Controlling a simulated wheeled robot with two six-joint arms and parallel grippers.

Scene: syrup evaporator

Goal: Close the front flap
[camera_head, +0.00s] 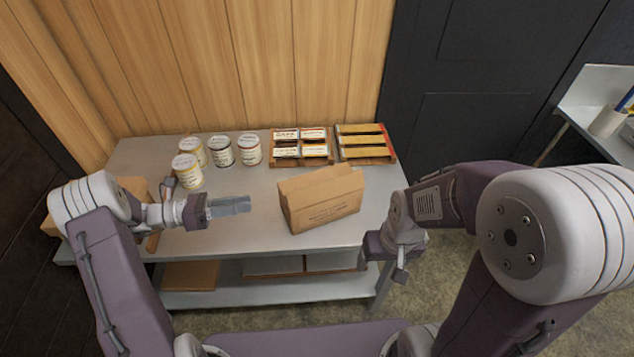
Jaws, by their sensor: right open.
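A brown cardboard box (325,212) stands near the front middle of the grey table, with printing on its front side. Its top edges and flaps are small in this view, and I cannot tell how far the front flap stands open. My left gripper (231,205) is over the table to the left of the box, apart from it, with its fingers pointing right at the box. I cannot tell whether its fingers are apart. My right gripper (389,272) is open, pointing down by the table's front right corner, right of the box and apart from it.
Several labelled cans (221,152) stand at the back left of the table (250,235). Two wooden trays with packs (301,148) and dark-and-yellow items (365,144) lie at the back. More cardboard (133,188) is behind my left arm. The table around the box's front is clear.

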